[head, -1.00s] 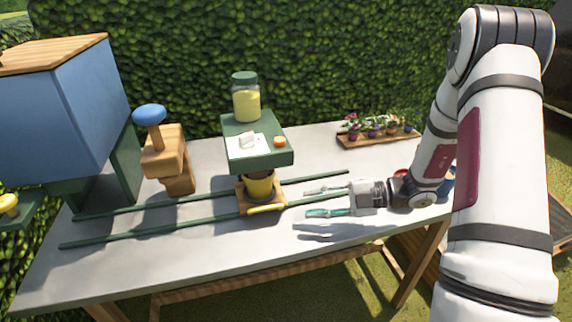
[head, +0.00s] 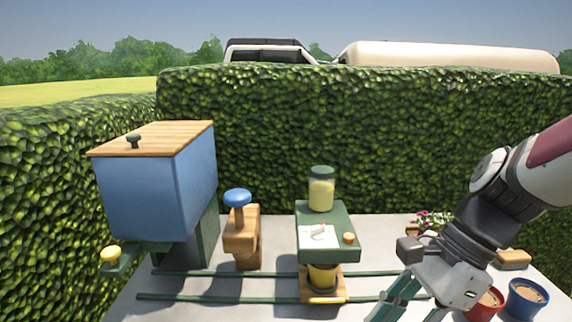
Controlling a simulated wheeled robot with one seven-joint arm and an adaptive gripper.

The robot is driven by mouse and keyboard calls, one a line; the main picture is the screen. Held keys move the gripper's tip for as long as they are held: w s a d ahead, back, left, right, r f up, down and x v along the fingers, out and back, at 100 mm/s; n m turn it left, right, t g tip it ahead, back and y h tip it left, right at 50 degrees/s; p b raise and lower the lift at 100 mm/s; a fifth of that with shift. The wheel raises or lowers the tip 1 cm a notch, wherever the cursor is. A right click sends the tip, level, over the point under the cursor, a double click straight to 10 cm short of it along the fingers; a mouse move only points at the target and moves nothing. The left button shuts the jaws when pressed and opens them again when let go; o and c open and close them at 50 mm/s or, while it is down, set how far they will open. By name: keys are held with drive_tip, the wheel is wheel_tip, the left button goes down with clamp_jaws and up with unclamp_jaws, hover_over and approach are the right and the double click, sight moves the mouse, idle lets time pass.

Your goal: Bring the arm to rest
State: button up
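My gripper (head: 412,308) is at the lower right in the head view, over the right part of the grey table (head: 205,314). It points down and toward the viewer, and its greenish fingers are spread apart with nothing seen between them. The very tips run to the bottom edge of the picture. My arm comes in from the right edge, raised above the table.
Left of my gripper are a green stand (head: 342,252) with a jar (head: 321,190), a pot on a wooden carriage (head: 322,295), and green rails (head: 215,299). A blue hopper (head: 150,195) stands left. Red (head: 487,304) and blue (head: 527,298) pots stand right.

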drive_tip(key=s+d+r+n+t+h+p, duration=0.1)
drive_tip(key=s+r+n, duration=0.3)
drive_tip(key=n, duration=0.4)
drive_tip(key=s+d+r+n+t+h+p, duration=0.2)
drive_tip(key=s+d+r+n+t+h, duration=0.1)
drive_tip(key=n, duration=0.5)
drive_tip(key=shift+s+d+r+n+t+h, duration=0.3)
drive_tip(key=shift+s+r+t+h, duration=0.2)
drive_tip(key=shift+s+r+h, duration=0.25)
